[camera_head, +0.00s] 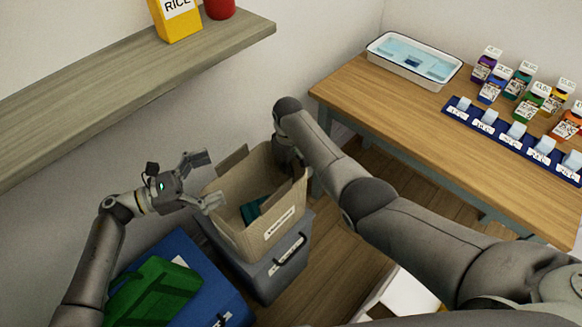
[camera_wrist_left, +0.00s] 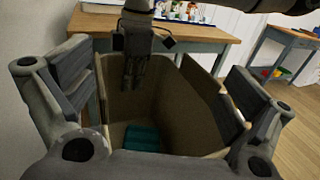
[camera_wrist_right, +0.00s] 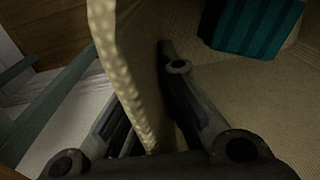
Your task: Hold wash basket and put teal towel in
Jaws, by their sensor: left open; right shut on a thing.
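The wash basket (camera_head: 242,234) is a beige, open-topped box with a label on its front, standing on a grey lidded bin. The teal towel (camera_head: 254,210) lies inside it on the floor of the basket; it also shows in the left wrist view (camera_wrist_left: 143,138) and the right wrist view (camera_wrist_right: 256,25). My right gripper (camera_head: 291,160) is shut on the basket's far wall, with one finger inside and one outside; the wall runs between its fingers in the right wrist view (camera_wrist_right: 146,92). My left gripper (camera_head: 209,181) is open and empty, by the basket's left rim.
The grey bin (camera_head: 278,277) is under the basket. A wooden table (camera_head: 375,105) with a white tray (camera_head: 415,60) and several cartons is at right. A shelf (camera_head: 120,75) hangs at upper left.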

